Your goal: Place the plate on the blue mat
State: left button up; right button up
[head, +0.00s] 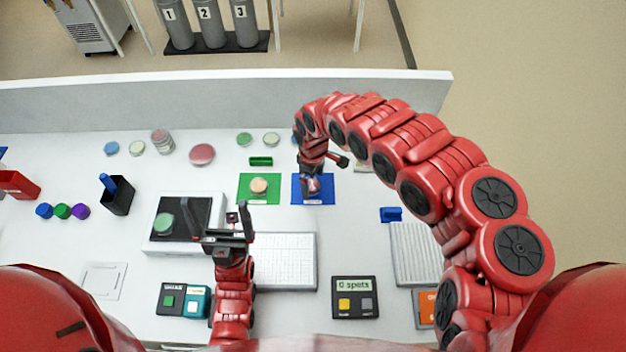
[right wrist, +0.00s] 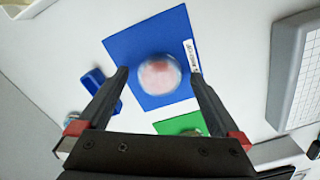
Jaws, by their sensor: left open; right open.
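A round pinkish plate (right wrist: 160,76) lies on the blue mat (right wrist: 132,48) in the right wrist view, near the middle of the mat. In the head view the plate (head: 313,186) is partly hidden by my right gripper, and the blue mat (head: 327,194) shows around it. My right gripper (right wrist: 160,72) is open, its two fingers apart on either side of the plate. I cannot tell whether they touch it. My left gripper (head: 222,224) is open and empty, beside the dark-topped device that bears a green plate (head: 165,223).
A green mat (head: 246,197) with another round plate (head: 259,186) is left of the blue mat. Several dishes stand along the back, including a red one (head: 202,154). A black holder (head: 117,198) stands left. A white gridded tray (head: 287,262) lies in front.

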notch_tip(320, 180, up, 7)
jog(key=p, duration=0.4)
jog(key=shift+d+f+p, duration=0.15)
jog(key=shift+f+p, duration=0.05)
jog(key=shift+p, duration=0.1)
notch_tip(320, 180, up, 5)
jog(key=shift+f, duration=0.1)
jog(key=shift+s, duration=0.1)
